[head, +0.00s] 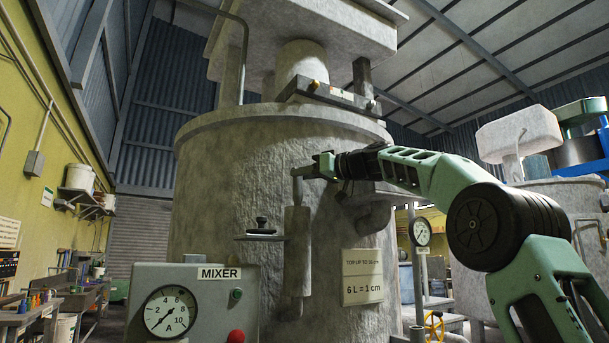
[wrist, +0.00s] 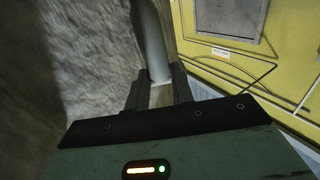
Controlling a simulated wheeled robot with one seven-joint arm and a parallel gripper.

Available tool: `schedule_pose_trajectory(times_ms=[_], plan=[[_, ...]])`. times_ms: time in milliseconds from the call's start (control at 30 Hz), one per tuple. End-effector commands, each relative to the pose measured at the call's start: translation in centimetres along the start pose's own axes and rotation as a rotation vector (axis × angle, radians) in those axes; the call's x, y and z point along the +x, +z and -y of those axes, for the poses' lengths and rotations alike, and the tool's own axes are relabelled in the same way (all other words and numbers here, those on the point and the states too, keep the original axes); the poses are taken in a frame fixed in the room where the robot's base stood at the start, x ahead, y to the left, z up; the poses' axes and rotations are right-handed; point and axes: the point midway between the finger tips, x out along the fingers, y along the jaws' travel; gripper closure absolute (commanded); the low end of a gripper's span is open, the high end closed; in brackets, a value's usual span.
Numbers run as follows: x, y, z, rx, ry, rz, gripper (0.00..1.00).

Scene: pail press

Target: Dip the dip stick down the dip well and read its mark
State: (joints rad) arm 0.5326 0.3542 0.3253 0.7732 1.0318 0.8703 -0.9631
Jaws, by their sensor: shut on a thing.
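The dip well (head: 297,260) is a grey upright tube on the front of the big grey tank. The dip stick (head: 297,188) shows as a short pale length with a grip at its top, just above the well's mouth. Its lower part is hidden, seemingly inside the well. My gripper (head: 310,170) reaches in from the right and is shut on the stick's top. In the wrist view, my gripper (wrist: 159,97) has the pale stick end (wrist: 161,95) between its fingers, with the well's grey tube (wrist: 150,40) right beyond. No mark can be read on the stick.
A small shelf (head: 259,238) with a black knobbed cap (head: 262,227) juts out left of the well. A sign (head: 362,277) on the tank reads "6 L = 1 cm". The mixer box (head: 194,300) stands in front, lower left. A dial gauge (head: 421,232) stands at right.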

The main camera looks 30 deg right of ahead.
Motion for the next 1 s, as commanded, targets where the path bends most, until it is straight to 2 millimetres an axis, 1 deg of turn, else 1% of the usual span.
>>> schedule_pose_trajectory(times_ms=[333, 433, 1000], plan=[[0.0, 0.0, 0.0, 0.000, 0.000, 0.000, 0.97], [0.0, -0.4, 0.0, 0.000, 0.000, -0.001, 0.97], [0.1, -6.0, 0.0, 0.000, -0.001, -0.001, 0.97]])
